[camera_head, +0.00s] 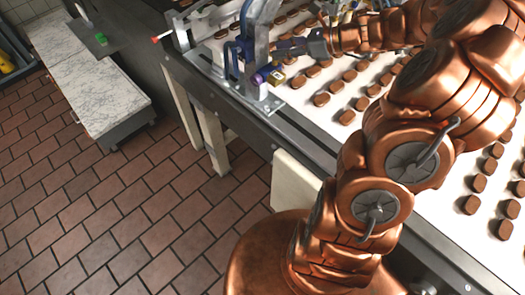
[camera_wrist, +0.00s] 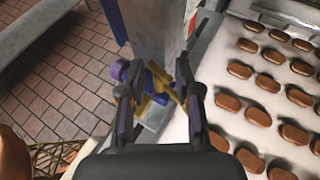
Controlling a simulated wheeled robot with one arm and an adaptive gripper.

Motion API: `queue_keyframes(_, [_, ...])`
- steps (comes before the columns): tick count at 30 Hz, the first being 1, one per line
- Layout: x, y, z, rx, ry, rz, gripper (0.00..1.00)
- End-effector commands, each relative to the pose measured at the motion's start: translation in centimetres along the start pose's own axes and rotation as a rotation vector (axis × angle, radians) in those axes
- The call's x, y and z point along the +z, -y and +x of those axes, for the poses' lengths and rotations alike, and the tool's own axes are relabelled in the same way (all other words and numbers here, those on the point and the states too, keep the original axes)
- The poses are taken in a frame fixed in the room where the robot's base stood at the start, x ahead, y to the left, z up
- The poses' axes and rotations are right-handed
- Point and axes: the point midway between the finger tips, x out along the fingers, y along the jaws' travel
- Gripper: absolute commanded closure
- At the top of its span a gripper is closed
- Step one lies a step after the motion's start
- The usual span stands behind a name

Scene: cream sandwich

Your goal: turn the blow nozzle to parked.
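A blue fitting with a purple round end (camera_head: 259,77) and a yellow part (camera_head: 277,77) is mounted at the conveyor's near left edge; it looks like the blow nozzle. In the wrist view its purple end (camera_wrist: 121,70) shows beside the left finger, and its yellow part (camera_wrist: 160,99) lies between the fingers. My gripper (camera_head: 310,46) reaches toward it from the right in the head view. In the wrist view my gripper (camera_wrist: 153,75) has its two fingers apart around or just above the yellow part. I cannot tell whether they touch it. No parked mark is readable.
A white conveyor belt (camera_head: 345,109) carries many brown biscuits in rows, close to my arm. A grey metal upright (camera_wrist: 158,30) stands just beyond the fingers. A marble-topped bench (camera_head: 95,92) stands at the left. The tiled floor (camera_head: 110,210) between is clear.

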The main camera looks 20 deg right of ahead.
Motion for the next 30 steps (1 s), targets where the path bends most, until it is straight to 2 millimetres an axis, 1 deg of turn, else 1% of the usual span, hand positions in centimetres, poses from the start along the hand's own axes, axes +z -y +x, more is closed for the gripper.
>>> queue_keyframes(2, [0.1, -0.2, 0.0, -0.02, 0.003, 0.008, 0.67])
queue_keyframes(8, [-0.2, 0.0, -2.1, -0.028, 0.0, 0.008, 0.67])
queue_keyframes(21, [-0.2, -0.2, -8.0, -0.025, -0.002, 0.006, 0.67])
queue_keyframes(24, [0.2, -1.6, -6.6, 0.015, -0.026, -0.036, 0.67])
queue_keyframes(30, [0.3, -4.0, -4.6, 0.081, -0.07, -0.122, 0.67])
